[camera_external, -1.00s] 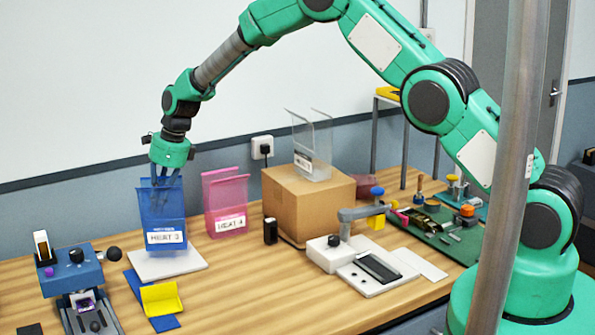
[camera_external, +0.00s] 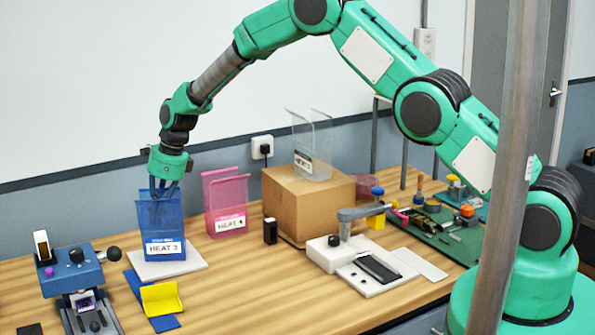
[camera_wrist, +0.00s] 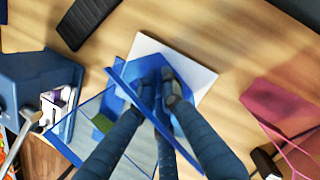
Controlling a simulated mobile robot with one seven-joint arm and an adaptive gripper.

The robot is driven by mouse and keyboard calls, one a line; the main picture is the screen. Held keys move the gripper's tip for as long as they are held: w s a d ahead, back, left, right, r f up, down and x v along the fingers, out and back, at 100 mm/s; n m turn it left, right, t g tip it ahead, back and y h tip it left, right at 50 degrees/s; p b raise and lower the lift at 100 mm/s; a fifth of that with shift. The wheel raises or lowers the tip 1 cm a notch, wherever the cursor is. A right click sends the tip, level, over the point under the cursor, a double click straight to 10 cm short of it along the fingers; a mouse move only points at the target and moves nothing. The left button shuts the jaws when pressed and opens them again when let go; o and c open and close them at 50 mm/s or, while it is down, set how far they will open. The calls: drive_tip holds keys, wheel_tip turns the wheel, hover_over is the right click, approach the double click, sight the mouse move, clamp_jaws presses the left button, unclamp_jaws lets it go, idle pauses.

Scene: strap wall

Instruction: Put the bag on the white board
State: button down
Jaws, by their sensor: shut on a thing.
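A blue translucent bag labelled HEAT 3 (camera_external: 164,235) stands upright over the white board (camera_external: 196,256) on the wooden bench. Its lower edge appears to meet the board. My gripper (camera_external: 164,190) reaches down into the bag's top and is shut on it. In the wrist view, my fingers (camera_wrist: 158,82) close around a blue panel of the bag (camera_wrist: 128,78), and the white board (camera_wrist: 200,82) shows beneath and beside it.
A pink bag labelled HEAT 4 (camera_external: 226,205) stands just right. A clear bag (camera_external: 313,145) rests on a cardboard box (camera_external: 305,195). A blue device (camera_external: 78,275) and a yellow piece (camera_external: 160,298) lie left and in front. Bench between them and the white lever device (camera_external: 335,250) is clear.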

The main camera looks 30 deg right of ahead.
idle(0.3)
drive_tip(key=c, duration=1.9)
unclamp_jaws()
drive_tip(key=shift+c, duration=0.2)
drive_tip(key=shift+r, duration=0.15)
drive_tip(key=v, duration=1.1)
drive_tip(key=shift+r+p, duration=0.4)
drive_tip(key=shift+d, duration=0.15)
